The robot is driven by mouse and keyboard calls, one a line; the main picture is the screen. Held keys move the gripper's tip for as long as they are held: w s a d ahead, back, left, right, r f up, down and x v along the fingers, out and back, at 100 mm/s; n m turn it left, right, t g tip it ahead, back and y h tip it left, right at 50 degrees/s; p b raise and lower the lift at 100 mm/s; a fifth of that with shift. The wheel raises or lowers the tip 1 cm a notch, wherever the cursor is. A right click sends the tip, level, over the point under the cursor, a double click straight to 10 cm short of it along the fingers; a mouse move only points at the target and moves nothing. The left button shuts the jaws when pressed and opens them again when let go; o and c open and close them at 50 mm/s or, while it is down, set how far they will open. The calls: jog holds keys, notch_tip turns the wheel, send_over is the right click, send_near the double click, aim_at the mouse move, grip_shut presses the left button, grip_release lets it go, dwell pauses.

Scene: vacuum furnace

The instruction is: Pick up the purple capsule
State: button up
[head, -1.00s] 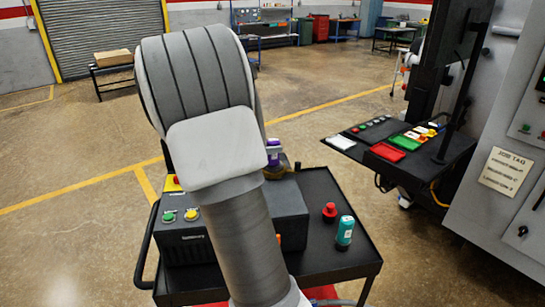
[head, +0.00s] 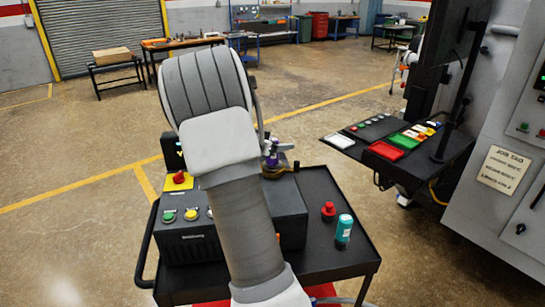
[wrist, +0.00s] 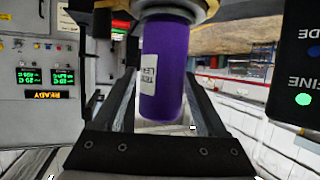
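The purple capsule (wrist: 165,75) has a white label and fills the upper middle of the wrist view, which is upside down. Its end meets a silver and brass holder (wrist: 185,12). My gripper (wrist: 160,78) is open, with its dark fingers on either side of the capsule; a small gap shows on the left, and contact on the right is unclear. In the head view a small part of the capsule (head: 271,158) shows beside my arm, above the brass holder (head: 274,173) at the back of the black cart. My gripper is hidden behind my arm there.
The black cart (head: 335,262) carries a dark control box (head: 290,215) with buttons, a red knob (head: 328,211) and a teal capsule (head: 344,229). A dark panel (wrist: 293,60) with lit buttons is close at the right in the wrist view. The furnace (head: 490,215) stands at the right.

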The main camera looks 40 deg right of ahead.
grip_shut()
jog(key=shift+r, duration=0.15)
